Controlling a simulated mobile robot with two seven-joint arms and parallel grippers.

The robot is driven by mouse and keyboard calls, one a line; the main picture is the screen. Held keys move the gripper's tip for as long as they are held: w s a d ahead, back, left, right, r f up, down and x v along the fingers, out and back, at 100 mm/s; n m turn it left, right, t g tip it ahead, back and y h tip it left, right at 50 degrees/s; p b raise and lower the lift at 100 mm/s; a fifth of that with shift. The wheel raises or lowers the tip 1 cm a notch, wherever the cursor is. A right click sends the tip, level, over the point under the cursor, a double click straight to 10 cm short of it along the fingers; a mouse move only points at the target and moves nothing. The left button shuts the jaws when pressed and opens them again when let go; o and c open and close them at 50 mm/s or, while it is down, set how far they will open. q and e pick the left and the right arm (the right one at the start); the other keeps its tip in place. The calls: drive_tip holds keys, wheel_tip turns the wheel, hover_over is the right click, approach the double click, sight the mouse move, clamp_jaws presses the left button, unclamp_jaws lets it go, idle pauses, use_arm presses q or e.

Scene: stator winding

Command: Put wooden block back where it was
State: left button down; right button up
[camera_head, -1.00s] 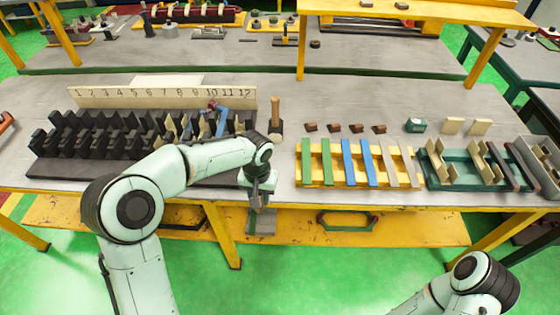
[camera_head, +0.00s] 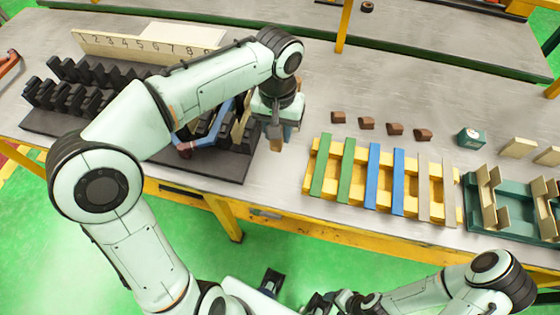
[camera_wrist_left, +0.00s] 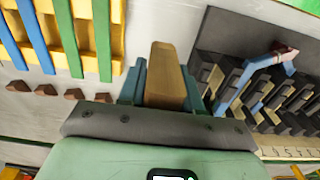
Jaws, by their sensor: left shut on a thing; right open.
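My left gripper (camera_head: 277,132) is shut on a brown wooden block (camera_head: 276,143) over the grey table, just right of the black slotted rack (camera_head: 215,170). In the left wrist view, the block (camera_wrist_left: 166,78) is a long tan-brown piece held between the two blue-grey fingers (camera_wrist_left: 165,88). I cannot tell whether its lower end touches the table. My right gripper (camera_head: 296,292) is open and empty at the bottom of the head view, low in front of the table.
A yellow rack with green, blue and tan strips (camera_head: 323,165) stands on the right. Several small brown blocks (camera_head: 366,123) lie behind it, with a green box (camera_head: 471,138). A numbered board (camera_head: 110,47) stands behind the black rack. Bare table lies between the racks.

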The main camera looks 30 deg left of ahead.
use_arm(q)
wheel_tip(320, 180, down, 14)
drive_tip(key=shift+w+r+b, duration=0.1)
drive_tip(key=shift+b, duration=0.75)
drive_tip(key=c, duration=0.8)
unclamp_jaws()
wheel_tip(320, 180, up, 12)
drive_tip(key=shift+r+p, duration=0.1)
drive_tip(key=shift+p, duration=0.8)
